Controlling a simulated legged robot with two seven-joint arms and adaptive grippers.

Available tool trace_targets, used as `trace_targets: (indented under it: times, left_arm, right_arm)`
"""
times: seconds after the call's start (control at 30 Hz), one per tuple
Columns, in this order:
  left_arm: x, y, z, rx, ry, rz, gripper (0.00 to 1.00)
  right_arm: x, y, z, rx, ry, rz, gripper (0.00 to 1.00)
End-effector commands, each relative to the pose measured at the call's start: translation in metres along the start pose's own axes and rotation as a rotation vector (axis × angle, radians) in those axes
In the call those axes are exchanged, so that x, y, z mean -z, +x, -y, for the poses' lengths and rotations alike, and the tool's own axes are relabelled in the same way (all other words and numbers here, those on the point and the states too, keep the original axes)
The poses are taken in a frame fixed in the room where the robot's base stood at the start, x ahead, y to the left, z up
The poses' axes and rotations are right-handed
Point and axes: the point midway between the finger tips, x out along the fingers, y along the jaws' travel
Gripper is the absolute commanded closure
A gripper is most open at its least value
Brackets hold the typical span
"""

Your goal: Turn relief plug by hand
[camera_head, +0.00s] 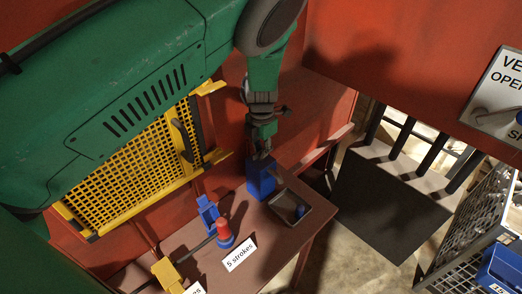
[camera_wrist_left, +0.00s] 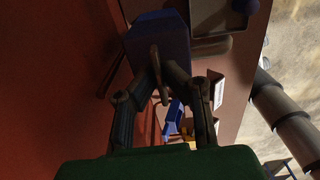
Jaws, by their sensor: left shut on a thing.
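A blue block (camera_head: 261,180) stands on the brown bench top near its back edge. It also shows at the top of the left wrist view (camera_wrist_left: 158,38). A small, thin brownish piece (camera_wrist_left: 154,58), apparently the relief plug's grip, sticks out from the block's near face. My left gripper (camera_head: 262,153) reaches down to the block from above. Its fingers (camera_wrist_left: 159,76) close around the brownish piece, with their tips close to the block. The dim light hides the exact contact and the plug's turn angle. My right gripper is in neither view.
A grey tray (camera_head: 304,218) with a blue round item (camera_head: 300,211) lies right of the block. A red knob on a blue base (camera_head: 224,233), a blue bracket (camera_head: 207,212) and a "5 strokes" label (camera_head: 240,254) are nearer. A yellow grille (camera_head: 130,165) stands behind, left.

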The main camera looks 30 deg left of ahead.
Motion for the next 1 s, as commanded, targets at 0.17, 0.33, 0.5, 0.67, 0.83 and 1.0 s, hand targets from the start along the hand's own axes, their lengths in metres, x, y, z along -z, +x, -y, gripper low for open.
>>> trace_targets:
  times: [0.17,0.33,0.5,0.67,0.83,1.0]
  left_arm:
    - [0.002,0.007,0.005,0.009,0.0,-0.005,1.0]
    - [0.002,0.007,0.005,0.009,0.0,-0.006,0.73]
    - [0.003,0.005,0.004,0.007,0.001,-0.003,0.73]
    - [0.004,0.002,0.004,0.004,0.002,-0.001,0.73]
    - [0.004,0.001,0.003,0.003,0.001,-0.001,0.73]
    - [0.003,-0.015,0.002,0.001,0.001,0.002,0.73]
  right_arm:
    - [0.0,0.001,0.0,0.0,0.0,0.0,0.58]
    - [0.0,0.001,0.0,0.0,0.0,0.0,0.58]
    - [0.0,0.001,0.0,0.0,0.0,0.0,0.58]
    - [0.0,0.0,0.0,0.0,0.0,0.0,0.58]
    - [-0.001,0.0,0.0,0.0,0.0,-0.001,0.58]
    - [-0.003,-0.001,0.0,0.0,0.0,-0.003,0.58]
